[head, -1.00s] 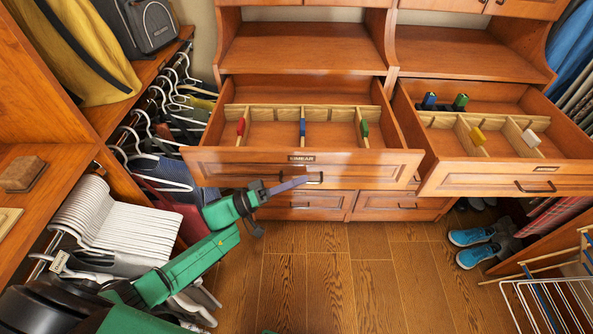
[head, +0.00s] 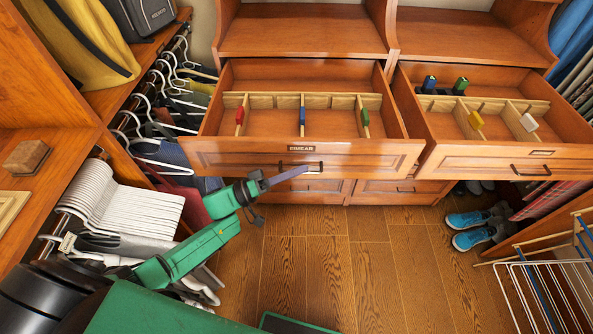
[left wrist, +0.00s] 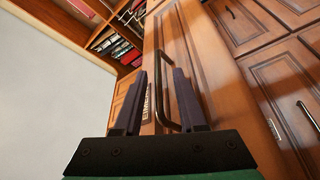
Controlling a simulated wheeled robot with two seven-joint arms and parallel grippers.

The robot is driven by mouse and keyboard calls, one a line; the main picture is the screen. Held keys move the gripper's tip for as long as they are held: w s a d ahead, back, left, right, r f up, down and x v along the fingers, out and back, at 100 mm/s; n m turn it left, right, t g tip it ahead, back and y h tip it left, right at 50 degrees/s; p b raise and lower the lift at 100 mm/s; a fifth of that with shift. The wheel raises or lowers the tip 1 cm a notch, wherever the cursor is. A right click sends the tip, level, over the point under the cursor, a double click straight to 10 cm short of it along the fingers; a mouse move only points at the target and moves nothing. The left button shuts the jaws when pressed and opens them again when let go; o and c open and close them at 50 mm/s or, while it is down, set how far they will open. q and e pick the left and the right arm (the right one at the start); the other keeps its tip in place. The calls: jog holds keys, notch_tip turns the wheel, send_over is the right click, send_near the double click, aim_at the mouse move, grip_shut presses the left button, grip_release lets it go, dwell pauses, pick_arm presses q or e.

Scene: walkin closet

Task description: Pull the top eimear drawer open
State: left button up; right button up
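The top EIMEAR drawer (head: 230,147) is pulled well out of the middle cabinet, with its compartments and red, blue and green items showing. Its dark bar handle (head: 318,165) is on the front below the name label (head: 301,149). My left gripper (head: 303,171) is at this handle. In the left wrist view its two dark fingers (left wrist: 162,90) stand apart, with the handle (left wrist: 158,75) running between them. A gap shows beside the bar, so I see no firm grip. My right gripper is not in view.
A second open drawer (head: 500,165) juts out at the right. Hanging clothes and white hangers (head: 120,205) are close to my left arm. Blue shoes (head: 475,230) and a white wire rack (head: 550,290) are at the lower right. The wooden floor (head: 340,270) in front is clear.

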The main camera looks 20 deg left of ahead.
pick_arm(q)
jog(key=shift+a, duration=0.1)
jog(key=b+v, duration=0.3)
jog(key=v, duration=1.1)
jog(key=shift+s+b, duration=0.15)
jog(key=shift+b, duration=0.25)
jog(key=shift+a, duration=0.15)
